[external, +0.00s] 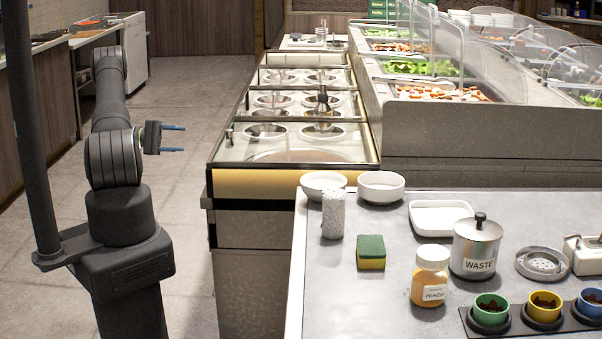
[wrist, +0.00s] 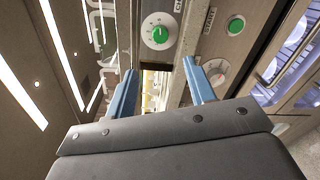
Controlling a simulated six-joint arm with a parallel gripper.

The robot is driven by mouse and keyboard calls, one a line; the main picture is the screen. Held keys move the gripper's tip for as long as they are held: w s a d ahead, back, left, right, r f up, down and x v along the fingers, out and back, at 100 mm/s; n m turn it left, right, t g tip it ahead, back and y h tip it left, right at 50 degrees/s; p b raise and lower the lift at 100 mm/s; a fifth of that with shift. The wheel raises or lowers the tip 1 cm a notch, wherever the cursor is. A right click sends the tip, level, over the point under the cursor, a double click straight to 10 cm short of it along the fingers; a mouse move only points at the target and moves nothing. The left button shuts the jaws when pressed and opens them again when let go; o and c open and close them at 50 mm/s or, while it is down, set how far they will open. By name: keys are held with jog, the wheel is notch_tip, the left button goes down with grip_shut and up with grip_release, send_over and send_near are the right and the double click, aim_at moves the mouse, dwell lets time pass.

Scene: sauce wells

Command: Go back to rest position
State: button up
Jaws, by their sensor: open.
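My gripper (external: 173,138) is at the left in the external view, held out to the right of my arm above the floor. Its two blue fingers are apart with nothing between them. In the wrist view the fingers (wrist: 160,90) show spread on either side, also empty. The arm stands folded above its base, left of the sauce-well counter (external: 290,180) and clear of it. A ladle or pump handle (external: 322,100) stands in one of the wells.
On the grey worktop (external: 350,310) stand a peach jar (external: 430,277), a waste canister (external: 475,248), a sponge (external: 371,252), bowls (external: 381,187) and small coloured cups (external: 491,309). A salad bar (external: 440,120) is behind. In the wrist view a panel carries a green knob (wrist: 159,31). The floor (external: 190,210) around the gripper is free.

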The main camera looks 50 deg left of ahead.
jog(key=v, duration=0.5)
jog(key=w+d+n, duration=1.2)
jog(key=n, duration=0.3)
jog(key=shift+w+d+f+h, duration=0.15)
jog(key=shift+d+f+h, duration=0.1)
jog(key=shift+f+h, duration=0.2)
dwell(0.5)
